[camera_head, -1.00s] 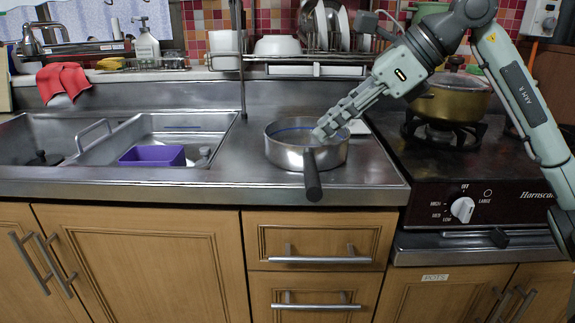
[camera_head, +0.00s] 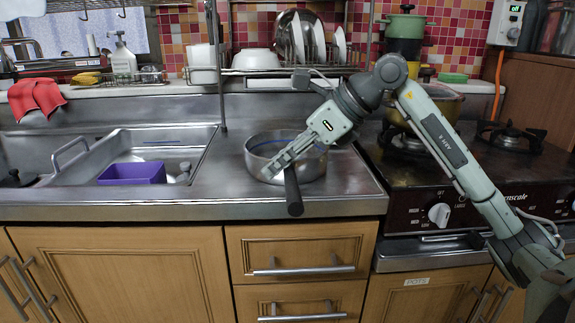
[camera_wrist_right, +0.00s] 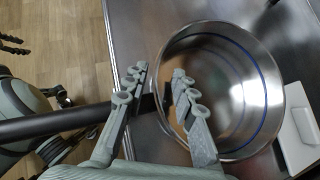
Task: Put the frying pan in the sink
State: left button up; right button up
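The frying pan (camera_head: 317,168) is a deep steel pan with a dark handle (camera_head: 293,192). It rests on the steel counter right of the sink (camera_head: 178,139), its handle pointing toward the counter's front edge. My right gripper (camera_head: 272,172) is over the pan's near side, by the handle's base. In the right wrist view the pan (camera_wrist_right: 270,85) lies beyond the right gripper (camera_wrist_right: 158,76). Its two fingers are spread apart, and the handle (camera_wrist_right: 50,124) crosses behind the left-hand finger. Nothing is held. My left gripper is not in view.
A purple tub (camera_head: 132,173) sits in the sink's right basin. A thin upright post (camera_head: 221,95) rises behind the counter between sink and pan. The stove (camera_head: 420,170), with a brass pot (camera_head: 448,104), stands on the right. A dish rack (camera_head: 290,70) is behind.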

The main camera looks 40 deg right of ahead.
jog(key=shift+c, duration=0.2)
grip_shut()
jog(key=shift+r, duration=0.1)
